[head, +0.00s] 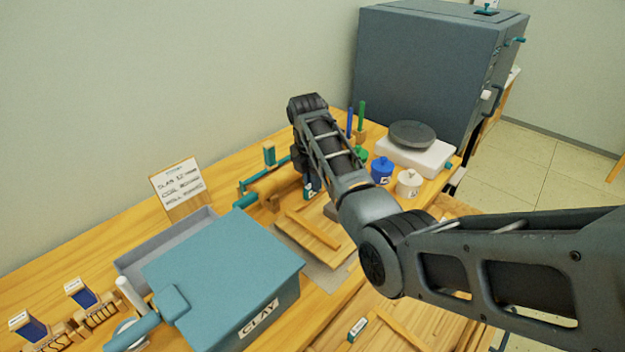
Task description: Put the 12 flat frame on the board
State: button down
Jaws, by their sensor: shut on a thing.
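My gripper (313,178) points down beyond my forearm, over the far edge of the board, and is mostly hidden. It is shut on a narrow piece with a teal, white-marked end (309,192); this looks like a flat frame, but its number is unreadable. The wooden board (291,246) lies on a grey mat on the table. A wooden strip (312,228) lies across the board. Another small teal piece with a white label (357,328) lies at the front, beside a wooden strip (402,331).
A teal clay box (225,265) stands left of the board. Blue (382,171) and white (408,183) pots and a white slab (424,153) with a dark disc are right. A grey kiln (425,75) stands behind.

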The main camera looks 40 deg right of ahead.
jog(key=c, duration=1)
grip_release()
notch_tip(320, 180, up, 3)
jog(key=p, duration=0.2)
jog(key=shift+p, duration=0.4)
jog(key=shift+r, duration=2.5)
